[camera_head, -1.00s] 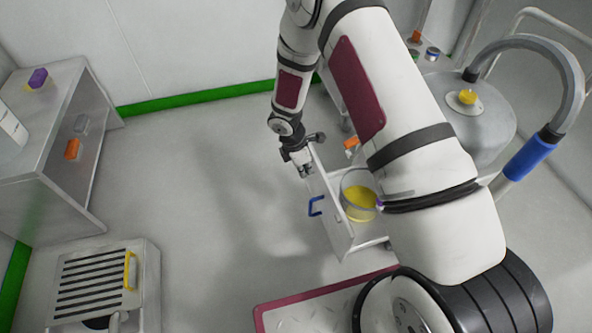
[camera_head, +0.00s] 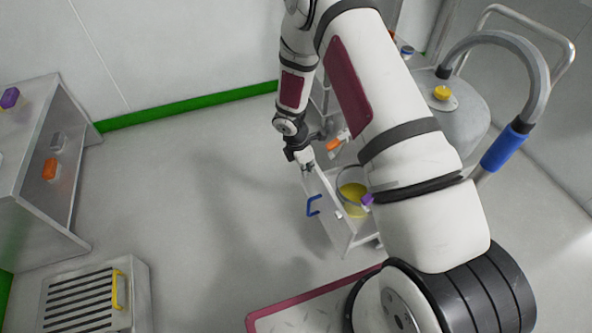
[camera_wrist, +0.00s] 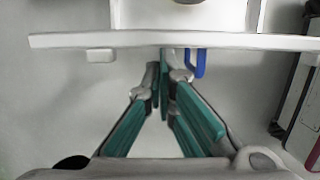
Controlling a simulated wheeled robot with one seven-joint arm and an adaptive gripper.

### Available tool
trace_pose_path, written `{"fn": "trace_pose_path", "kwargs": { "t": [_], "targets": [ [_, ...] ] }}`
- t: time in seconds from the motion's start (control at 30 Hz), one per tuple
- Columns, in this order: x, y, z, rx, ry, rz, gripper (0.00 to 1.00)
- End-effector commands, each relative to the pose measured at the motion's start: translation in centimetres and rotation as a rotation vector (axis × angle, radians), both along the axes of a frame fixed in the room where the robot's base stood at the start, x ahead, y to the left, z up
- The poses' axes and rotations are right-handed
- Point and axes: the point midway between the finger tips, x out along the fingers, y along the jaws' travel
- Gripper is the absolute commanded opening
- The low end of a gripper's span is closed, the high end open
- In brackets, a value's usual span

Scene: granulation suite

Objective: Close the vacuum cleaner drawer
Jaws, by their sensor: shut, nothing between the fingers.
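The drawer (camera_head: 325,207) is pulled out, with a pale front panel and a blue handle (camera_head: 313,206). In the wrist view its front panel (camera_wrist: 75,41) runs across the picture, and the blue handle (camera_wrist: 188,68) is right of the fingertips. A clear round container (camera_head: 352,193) with yellow contents is in the drawer. My gripper (camera_head: 309,168) is shut and empty at the panel's outer face, near its far end. Its fingertips (camera_wrist: 165,70) reach the panel in the wrist view; I cannot tell whether they touch. My arm hides much of the drawer's right side.
A domed grey vessel (camera_head: 455,110) with a yellow knob and a blue-sleeved hose (camera_head: 508,146) stands at the right. A grey bench (camera_head: 45,170) stands left, with a slatted unit (camera_head: 90,295) in front. The floor (camera_head: 200,210) left of the drawer is clear.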

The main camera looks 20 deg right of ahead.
Motion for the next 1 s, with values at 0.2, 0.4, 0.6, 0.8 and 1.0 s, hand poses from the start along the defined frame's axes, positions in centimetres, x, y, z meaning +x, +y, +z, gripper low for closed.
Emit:
{"fn": "trace_pose_path", "kwargs": {
  "t": [0.2,0.4,0.6,0.8,1.0],
  "targets": [
    [0.2,-5.9,0.2,-0.002,0.001,-0.008,0.00],
    [0.4,-10.4,0.1,-0.002,0.001,-0.008,0.00],
    [0.6,-13.6,0.1,-0.001,0.000,-0.004,0.00],
    [0.8,-15.2,0.1,-0.001,-0.001,-0.003,0.00],
    [0.8,-15.7,0.0,-0.002,-0.001,-0.002,0.00]
  ]
}}
